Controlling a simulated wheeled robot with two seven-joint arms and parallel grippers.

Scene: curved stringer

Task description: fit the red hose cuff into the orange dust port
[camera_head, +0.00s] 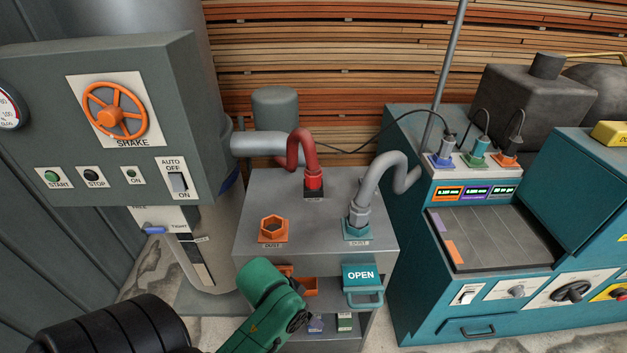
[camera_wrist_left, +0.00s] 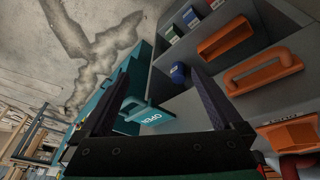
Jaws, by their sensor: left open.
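The red hose cuff (camera_head: 314,183) sits upright on a black holder on top of the grey cabinet, its red hose (camera_head: 300,140) arching up and back. The orange dust port (camera_head: 272,229), an open hexagonal collar labelled DUST, stands on the same top, nearer and to the left. The port also shows at the lower right of the left wrist view (camera_wrist_left: 291,135). My left gripper (camera_head: 298,318) is in front of the cabinet, below the port. Its fingers (camera_wrist_left: 158,80) are apart and empty in the left wrist view. My right gripper is not in view.
A grey hose (camera_head: 375,175) stands in a teal port to the right on the cabinet. A teal OPEN handle (camera_head: 362,298) juts from the cabinet front near my gripper. Orange parts (camera_wrist_left: 225,38) sit in the open front. A machine with an orange SHAKE wheel (camera_head: 115,110) stands left.

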